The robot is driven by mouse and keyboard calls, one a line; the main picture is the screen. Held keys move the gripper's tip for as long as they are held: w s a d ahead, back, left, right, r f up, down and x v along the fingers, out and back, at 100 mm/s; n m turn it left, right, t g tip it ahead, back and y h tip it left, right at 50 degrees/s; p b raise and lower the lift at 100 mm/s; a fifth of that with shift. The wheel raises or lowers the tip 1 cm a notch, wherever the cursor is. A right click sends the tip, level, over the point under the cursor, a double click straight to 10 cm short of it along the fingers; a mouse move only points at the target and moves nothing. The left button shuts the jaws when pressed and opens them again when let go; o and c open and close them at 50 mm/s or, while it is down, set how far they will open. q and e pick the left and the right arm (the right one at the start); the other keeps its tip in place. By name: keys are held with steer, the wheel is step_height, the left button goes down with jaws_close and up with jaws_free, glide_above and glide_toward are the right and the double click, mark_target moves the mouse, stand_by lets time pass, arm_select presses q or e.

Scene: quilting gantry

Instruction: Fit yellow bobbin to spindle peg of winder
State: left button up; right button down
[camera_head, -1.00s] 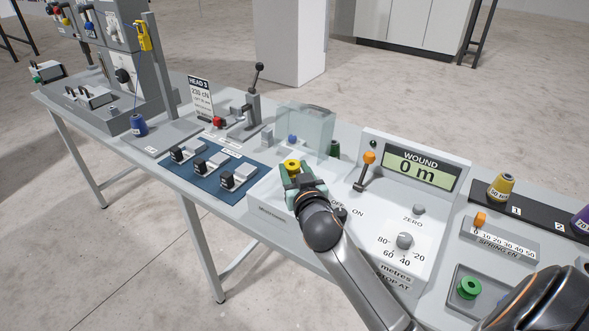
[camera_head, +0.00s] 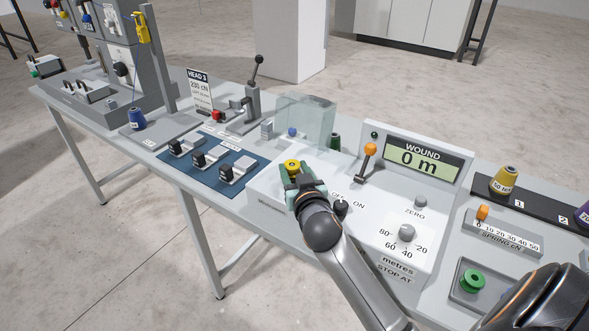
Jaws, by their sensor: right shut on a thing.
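The yellow bobbin (camera_head: 292,166) is held at the tips of my right gripper (camera_head: 296,180), above the white top of the winder (camera_head: 262,186). My right gripper is shut on it, with its arm reaching in from the lower right. The spindle peg cannot be made out; the bobbin and gripper may cover it. The winder has a clear guard (camera_head: 306,118) just behind the bobbin, an orange-knobbed lever (camera_head: 370,150) and a display (camera_head: 421,163) reading 0 m. My left gripper is not in view.
A blue mat (camera_head: 205,160) with several grey clamp-like pieces lies left of the winder. A green bobbin (camera_head: 473,280) sits in a grey tray at right. Yellow (camera_head: 505,181) and blue (camera_head: 137,119) thread cones stand on the bench. A black-knobbed lever (camera_head: 257,75) rises behind the mat.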

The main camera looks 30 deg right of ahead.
steer(key=shift+f, duration=0.2)
steer(key=shift+c, duration=1.3)
jaws_free()
steer(key=shift+s, duration=0.15)
steer(key=b+v, duration=0.1)
steer(key=v, duration=1.1)
steer(key=shift+s, duration=0.15)
steer(key=shift+a+r, duration=0.1)
